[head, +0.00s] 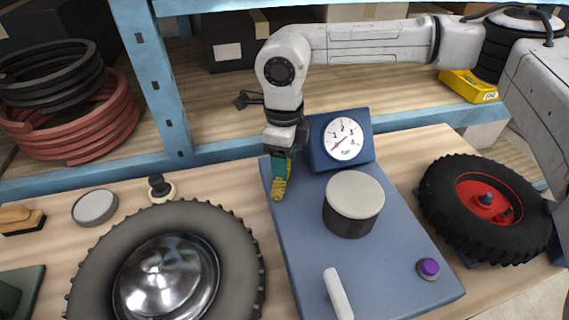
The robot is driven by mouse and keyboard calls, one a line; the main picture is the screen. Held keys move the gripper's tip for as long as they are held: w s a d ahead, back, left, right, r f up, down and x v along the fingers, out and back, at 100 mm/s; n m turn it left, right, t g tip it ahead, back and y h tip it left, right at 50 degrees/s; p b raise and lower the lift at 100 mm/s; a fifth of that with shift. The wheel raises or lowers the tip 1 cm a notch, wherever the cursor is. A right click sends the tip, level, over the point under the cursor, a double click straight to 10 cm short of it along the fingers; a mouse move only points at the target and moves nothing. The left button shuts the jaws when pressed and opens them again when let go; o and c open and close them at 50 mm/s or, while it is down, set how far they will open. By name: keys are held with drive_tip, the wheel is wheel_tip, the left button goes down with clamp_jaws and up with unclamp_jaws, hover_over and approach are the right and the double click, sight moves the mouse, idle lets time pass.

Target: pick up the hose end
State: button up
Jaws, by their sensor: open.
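My gripper (280,185) points down over the far left part of the blue plate (298,238), left of the gauge. Its teal fingers end in ribbed yellow tips, seen nearly edge-on, and I see nothing held between them. A white rod (338,295) lies at the plate's front, apart from my gripper. A short purple-topped piece (429,268) stands near the plate's front right corner, also apart from my gripper.
A blue-cased gauge (343,136) and a dark cylinder with pale lid (354,195) stand close right of my gripper. Tyres flank the plate: a big one (92,254) left, a red-hubbed one (436,190) right. A blue shelf post (157,80) rises behind.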

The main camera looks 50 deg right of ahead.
drive_tip(key=shift+f, duration=0.25)
drive_tip(key=shift+c, duration=0.4)
clamp_jaws()
